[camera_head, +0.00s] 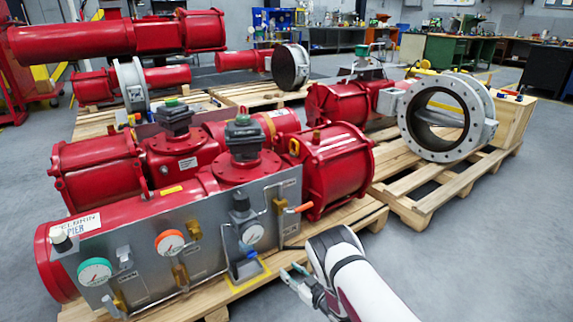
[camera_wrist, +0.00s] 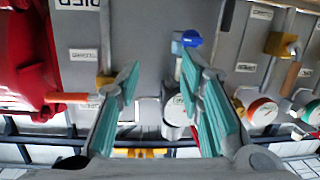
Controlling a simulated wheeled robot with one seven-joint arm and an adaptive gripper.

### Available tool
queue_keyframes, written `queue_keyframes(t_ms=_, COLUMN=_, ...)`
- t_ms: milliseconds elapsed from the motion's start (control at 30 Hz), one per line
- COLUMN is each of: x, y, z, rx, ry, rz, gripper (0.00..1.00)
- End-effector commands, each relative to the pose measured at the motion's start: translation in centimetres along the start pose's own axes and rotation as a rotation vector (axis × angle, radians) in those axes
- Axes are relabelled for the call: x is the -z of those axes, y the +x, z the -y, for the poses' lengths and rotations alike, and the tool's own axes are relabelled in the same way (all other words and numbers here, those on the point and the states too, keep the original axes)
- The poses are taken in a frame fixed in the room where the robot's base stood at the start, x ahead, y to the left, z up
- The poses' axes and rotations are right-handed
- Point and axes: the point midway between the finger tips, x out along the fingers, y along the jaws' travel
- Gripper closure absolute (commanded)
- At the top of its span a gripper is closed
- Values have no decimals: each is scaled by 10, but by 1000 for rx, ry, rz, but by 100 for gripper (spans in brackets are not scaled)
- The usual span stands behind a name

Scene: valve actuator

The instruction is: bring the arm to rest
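My gripper (camera_head: 297,281) is in the lower middle of the head view, in front of the grey panel (camera_head: 205,245) of the red valve actuator (camera_head: 110,205). In the wrist view, the two teal-padded fingers of my gripper (camera_wrist: 158,95) are spread apart with nothing between them. Behind them the panel looks upside down, with a blue knob (camera_wrist: 190,39) and a white gauge (camera_wrist: 176,112) partly hidden by a finger. An orange lever (camera_wrist: 68,98) lies left of the fingers. My gripper appears apart from the panel. My white arm reaches in from the bottom right.
The actuator stands on a wooden pallet (camera_head: 345,222). A second pallet (camera_head: 432,196) at right carries a large flanged ring valve (camera_head: 436,117). More red actuators (camera_head: 115,38) stand behind. Grey floor (camera_head: 500,255) at the right front is clear. Workbenches (camera_head: 455,50) line the back.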

Motion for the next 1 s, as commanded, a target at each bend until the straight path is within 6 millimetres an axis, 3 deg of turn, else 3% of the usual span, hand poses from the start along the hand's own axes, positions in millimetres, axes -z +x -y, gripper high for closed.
queue_keyframes(t_ms=200, x=75, y=24, z=-66, rx=-141, ry=-15, rz=117, gripper=65)
queue_keyframes(t_ms=467, x=166, y=11, z=-129, rx=-304, ry=21, rz=287, gripper=65)
queue_keyframes(t_ms=733, x=257, y=-42, z=-164, rx=-437, ry=101, rz=455, gripper=65)
queue_keyframes(t_ms=1000, x=334, y=-124, z=-160, rx=-522, ry=208, rz=624, gripper=65)
